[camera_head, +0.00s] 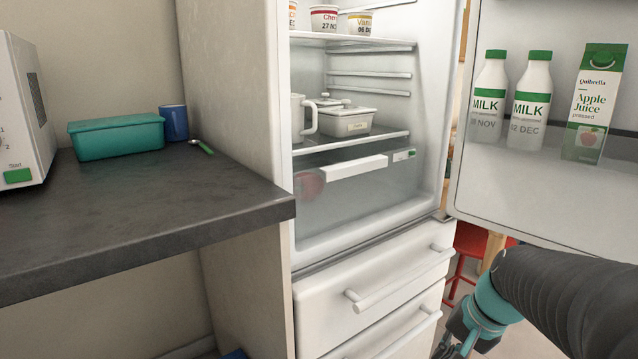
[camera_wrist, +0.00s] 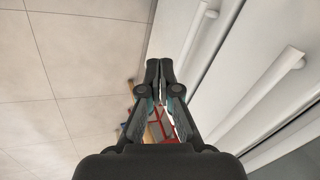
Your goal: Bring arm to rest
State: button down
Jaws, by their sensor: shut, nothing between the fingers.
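My gripper (camera_wrist: 159,72) is shut and empty in the wrist view, its two fingertips together at the picture's middle. In the head view my gripper (camera_head: 452,348) shows only in part at the bottom edge, right of the fridge drawers. My arm comes in from the lower right, bent down at a teal joint. In the wrist view white drawer fronts with bar handles (camera_wrist: 270,85) lie to the right of the fingers, apart from them.
The fridge (camera_head: 365,220) stands open, its door (camera_head: 560,205) swung right above my arm, holding milk bottles and a juice carton. A dark counter (camera_head: 130,215) at left bears a teal box (camera_head: 117,137), a blue mug (camera_head: 174,123) and a microwave (camera_head: 22,110). A red stool (camera_head: 468,240) stands behind.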

jog(key=s+a+r+n+t+h, duration=0.2)
jog(key=s+a+r+n, duration=0.2)
jog(key=s, duration=0.8)
jog(key=a+n, duration=0.2)
jog(key=n, duration=0.1)
jog(key=shift+h, duration=0.3)
